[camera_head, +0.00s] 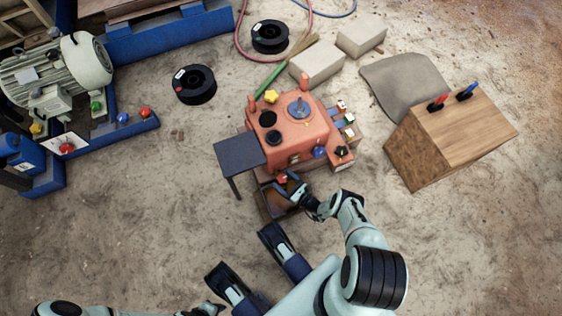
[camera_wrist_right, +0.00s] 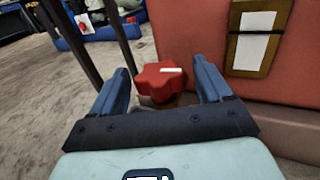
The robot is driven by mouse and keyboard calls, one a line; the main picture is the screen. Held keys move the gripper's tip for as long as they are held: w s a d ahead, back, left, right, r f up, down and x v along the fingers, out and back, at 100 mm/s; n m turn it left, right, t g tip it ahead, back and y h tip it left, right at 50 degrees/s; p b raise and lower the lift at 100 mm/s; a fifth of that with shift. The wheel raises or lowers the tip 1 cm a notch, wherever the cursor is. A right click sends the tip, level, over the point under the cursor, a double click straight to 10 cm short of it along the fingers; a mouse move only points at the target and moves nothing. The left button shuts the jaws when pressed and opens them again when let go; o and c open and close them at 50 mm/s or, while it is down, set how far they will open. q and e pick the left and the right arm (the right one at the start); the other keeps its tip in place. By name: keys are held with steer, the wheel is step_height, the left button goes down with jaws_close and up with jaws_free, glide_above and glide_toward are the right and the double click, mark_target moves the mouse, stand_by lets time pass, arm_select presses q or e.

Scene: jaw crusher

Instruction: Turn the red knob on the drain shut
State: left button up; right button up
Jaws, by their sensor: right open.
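The red knob (camera_wrist_right: 160,82) on the drain is lobed, with a short white bar lying about level across its face. In the head view it is a small red spot (camera_head: 282,178) low on the front of the orange-red machine (camera_head: 302,133). My right gripper (camera_wrist_right: 164,70) is open, with one blue finger on each side of the knob and visible gaps between. It also shows in the head view (camera_head: 290,187), over the brown tray (camera_head: 270,207). My left gripper (camera_head: 205,308) is only partly visible at the bottom edge; its jaws are unclear.
A dark side table (camera_head: 240,155) stands left of the drain, and its legs show close by in the wrist view. A wooden box (camera_head: 440,145) with red and blue handles stands at the right. Black spools (camera_head: 194,84) lie behind.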

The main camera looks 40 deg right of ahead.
arm_select(q)
steer(key=shift+s+f, duration=0.15)
steer(key=shift+s, duration=0.35)
arm_select(e)
steer(key=shift+w+a, duration=0.1)
steer(key=shift+w, duration=0.7)
steer(key=c, duration=1)
steer(key=shift+o, duration=0.2)
steer(key=shift+s+m+h, duration=0.1)
steer(key=shift+m+h, duration=0.7)
steer(key=shift+h, duration=0.3)
steer(key=o, duration=1)
steer(key=shift+c, duration=0.2)
